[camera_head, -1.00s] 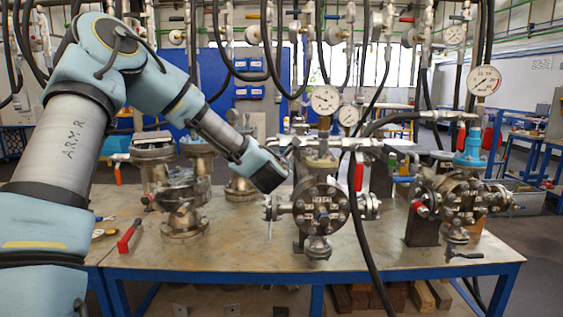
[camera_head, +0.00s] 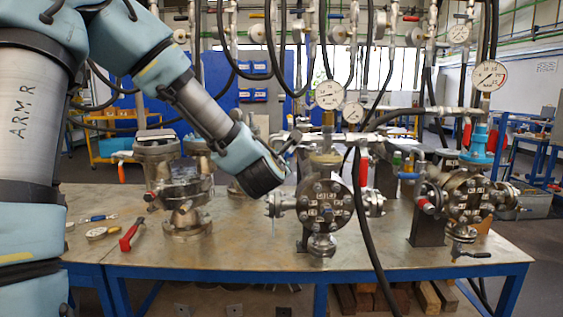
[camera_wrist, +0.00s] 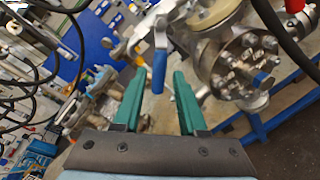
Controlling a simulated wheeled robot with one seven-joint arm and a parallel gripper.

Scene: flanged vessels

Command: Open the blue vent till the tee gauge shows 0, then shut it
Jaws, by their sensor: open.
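The blue vent handle (camera_wrist: 159,72) hangs from a metal valve in the wrist view. My gripper (camera_wrist: 158,76) has its two green fingers apart, with the handle's lower end showing between their tips. I cannot tell whether they touch it. In the head view my wrist end (camera_head: 258,175) is just left of the middle flanged vessel (camera_head: 325,203), and the fingers are not clear there. A round gauge (camera_head: 329,95) stands above that vessel, with a smaller gauge (camera_head: 353,112) beside it. Their needles are too small to read, and I cannot tell which is the tee gauge.
Another vessel (camera_head: 467,198) with a blue fitting and a larger gauge (camera_head: 489,76) stands at right. A black hose (camera_head: 365,235) hangs in front of the middle vessel. A red-handled valve (camera_head: 363,168) is close by. Tools lie on the table's left (camera_head: 235,240).

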